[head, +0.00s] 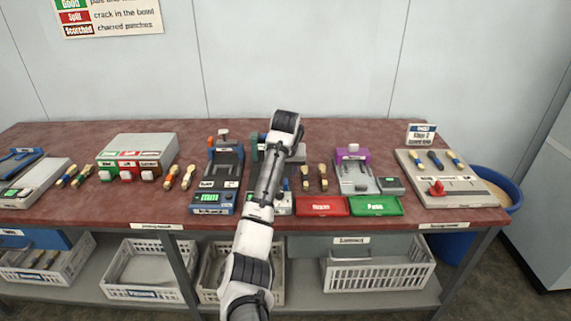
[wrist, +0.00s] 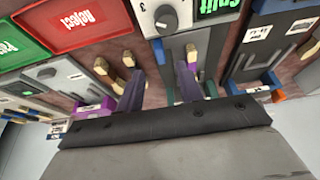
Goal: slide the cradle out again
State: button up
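The press under my arm shows a white front panel with a dark knob (wrist: 166,17) and a lit green display reading "Split" (wrist: 215,8) in the wrist view. In the head view my arm covers most of it; part of its green and blue side (head: 256,150) shows. My gripper (wrist: 161,88) is over this press, its two fingers well apart, with no object clearly held between them. A tan spoon end (wrist: 192,55) shows at the right finger, over the grey bed. I cannot make out the cradle's edges or whether a finger touches it.
A blue-framed device (head: 219,180) stands left of the press, and a purple-topped one (head: 353,156) stands right. Two spoons (head: 313,178) lie between. A red Reject tray (head: 320,206) and green Pass tray (head: 375,205) sit at the front edge. A grey sorting box (head: 138,150) is further left.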

jog(key=b+v, duration=0.1)
jog(key=v, duration=0.5)
jog(key=shift+s, duration=0.1)
